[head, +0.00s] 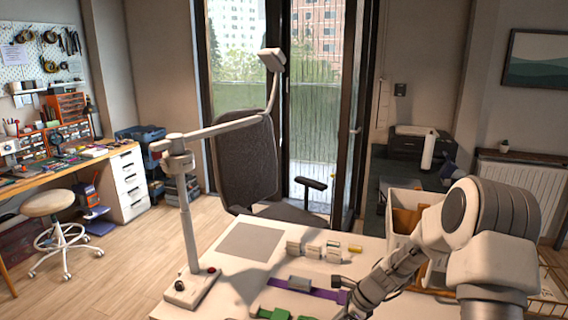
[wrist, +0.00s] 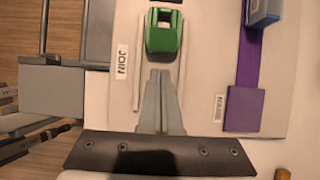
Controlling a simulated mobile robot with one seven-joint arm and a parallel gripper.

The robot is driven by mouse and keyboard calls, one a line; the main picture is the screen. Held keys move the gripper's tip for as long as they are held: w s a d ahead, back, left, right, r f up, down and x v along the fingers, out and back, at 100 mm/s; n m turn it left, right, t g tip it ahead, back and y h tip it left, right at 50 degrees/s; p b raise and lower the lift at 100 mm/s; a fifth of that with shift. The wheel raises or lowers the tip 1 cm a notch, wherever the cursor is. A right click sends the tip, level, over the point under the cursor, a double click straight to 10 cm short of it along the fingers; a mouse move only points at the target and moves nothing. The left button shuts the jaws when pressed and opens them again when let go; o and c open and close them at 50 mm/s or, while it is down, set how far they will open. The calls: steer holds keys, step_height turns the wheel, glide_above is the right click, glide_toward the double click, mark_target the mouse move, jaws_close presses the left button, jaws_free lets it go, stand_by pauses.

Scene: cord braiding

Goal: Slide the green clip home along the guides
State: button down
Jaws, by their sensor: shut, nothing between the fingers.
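The green clip (wrist: 164,40) lies on a pale board at the top of the wrist view, with a dark square opening in it. Thin pale guides (wrist: 137,75) run along both sides of it, beside a label reading JOIN (wrist: 122,62). My gripper (wrist: 160,73) is shut and empty. Its fingertips are between the guides, just below the clip's near end; I cannot tell whether they touch it. In the head view, green parts (head: 276,314) show at the bottom edge, and my gripper's fingertips are not clearly visible there.
A purple strip (wrist: 246,70) with a purple block (wrist: 244,109) lies right of the guides. A grey block (head: 299,284) sits on the strip. Several small pale blocks (head: 313,251) stand farther back. A lamp-like stand (head: 188,225) is at left, a bin (head: 402,205) at right. A grey mat (head: 252,242) is bare.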

mark_target(308, 318)
steer(key=shift+w+a+p, duration=0.1)
steer(key=shift+w+a, duration=0.2)
steer(key=shift+a, duration=0.6)
steer(key=shift+w+a+p, duration=0.15)
steer(key=shift+w+a, duration=0.1)
steer(key=shift+a, duration=0.65)
steer(key=shift+w+a+p, duration=0.1)
steer(key=shift+w+a, duration=0.2)
steer(key=shift+a, duration=0.6)
steer(key=shift+w+a, duration=0.1)
steer(key=shift+a, duration=0.15)
steer(key=shift+w+a, duration=0.1)
steer(key=shift+a, duration=0.25)
steer(key=shift+d+r, duration=0.1)
steer(key=shift+p+v, duration=1.9)
steer(key=shift+v, duration=0.95)
